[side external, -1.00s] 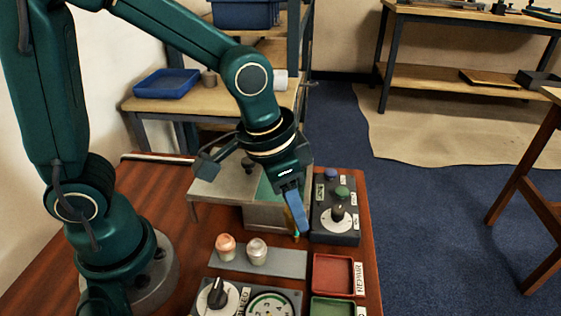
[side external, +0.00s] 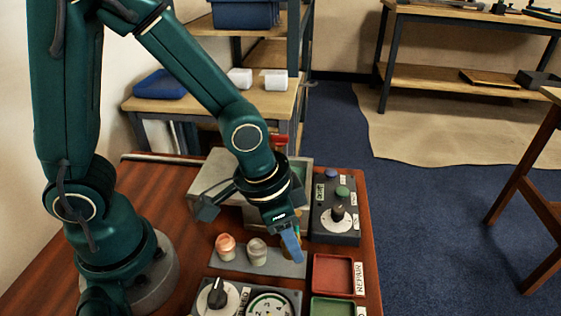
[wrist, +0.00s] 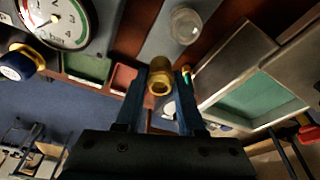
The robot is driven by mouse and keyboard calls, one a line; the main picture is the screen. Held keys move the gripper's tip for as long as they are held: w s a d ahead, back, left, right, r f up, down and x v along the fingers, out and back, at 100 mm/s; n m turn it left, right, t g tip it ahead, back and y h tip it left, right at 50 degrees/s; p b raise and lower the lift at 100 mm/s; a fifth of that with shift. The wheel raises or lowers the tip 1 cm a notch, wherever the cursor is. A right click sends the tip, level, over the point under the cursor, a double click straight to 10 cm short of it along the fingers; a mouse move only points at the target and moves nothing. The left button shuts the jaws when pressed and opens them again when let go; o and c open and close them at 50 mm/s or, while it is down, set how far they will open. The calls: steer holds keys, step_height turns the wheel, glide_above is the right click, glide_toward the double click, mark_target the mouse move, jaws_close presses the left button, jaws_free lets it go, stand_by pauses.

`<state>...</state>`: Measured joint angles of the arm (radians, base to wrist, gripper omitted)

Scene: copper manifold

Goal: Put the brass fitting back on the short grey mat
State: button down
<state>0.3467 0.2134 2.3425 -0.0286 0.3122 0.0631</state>
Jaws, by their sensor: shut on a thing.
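My gripper (side external: 293,250) is shut on the brass fitting (wrist: 160,82), a gold ring-shaped piece between the two blue fingertips in the wrist view. In the side view the fingers mostly hide the fitting. The short grey mat (side external: 285,265) lies on the wooden bench, and the fingertips are over its right end. It also shows in the wrist view (wrist: 165,45), beside the fitting. I cannot tell whether the fitting touches the mat. A copper fitting (side external: 225,247) and a silver fitting (side external: 257,251) stand on the mat's left and middle parts.
A red tray (side external: 333,275) and a green tray (side external: 332,308) are at the front right. A gauge panel (side external: 270,304) with a black knob is in front of the mat. A control box (side external: 335,225) stands behind the red tray. A grey stand with a green-lined top (wrist: 250,100) is behind.

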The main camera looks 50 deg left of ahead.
steer(key=shift+f, duration=1.3)
stand_by(0.6)
steer(key=shift+c, duration=2.2)
jaws_free()
steer(key=shift+o, duration=0.4)
steer(key=o, duration=0.3)
steer(key=shift+r, duration=0.1)
steer(key=shift+r, duration=3.95)
